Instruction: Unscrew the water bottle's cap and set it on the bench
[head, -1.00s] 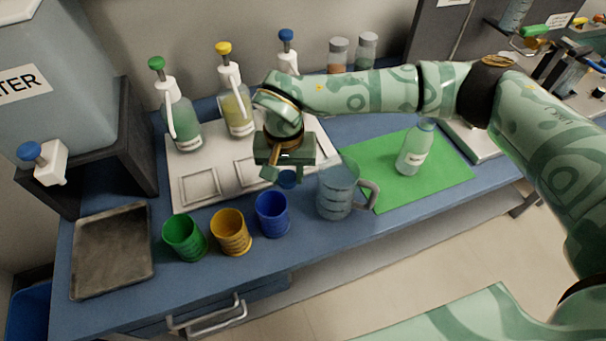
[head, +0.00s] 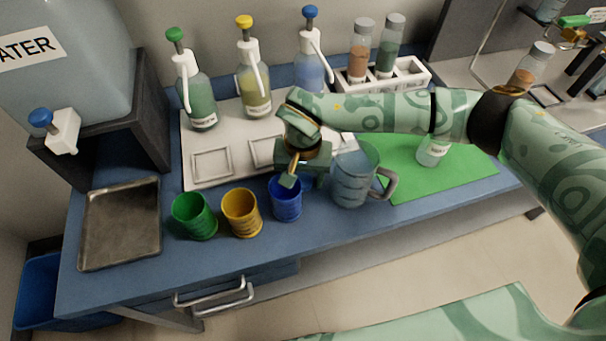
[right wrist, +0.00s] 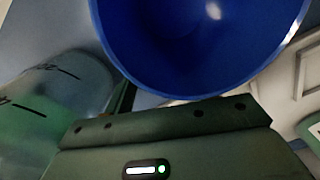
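The water bottle (head: 432,152) stands on the green mat (head: 460,178) right of my right gripper. My right forearm hides its top, so I cannot see whether its cap is on. My right gripper (head: 290,180) points down at the rim of the blue cup (head: 286,207), at its back side. In the right wrist view a large blue round hollow, likely the blue cup (right wrist: 205,45), lies just past the gripper's body. The fingers are hidden there, so I cannot tell whether they are open or hold anything. My left gripper is not in view.
A clear jug (head: 352,185) stands close right of the blue cup, and yellow (head: 241,214) and green (head: 195,217) cups stand to its left. Pump bottles stand behind on a white tray (head: 190,172). The blue bench (head: 120,290) is free along its front edge.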

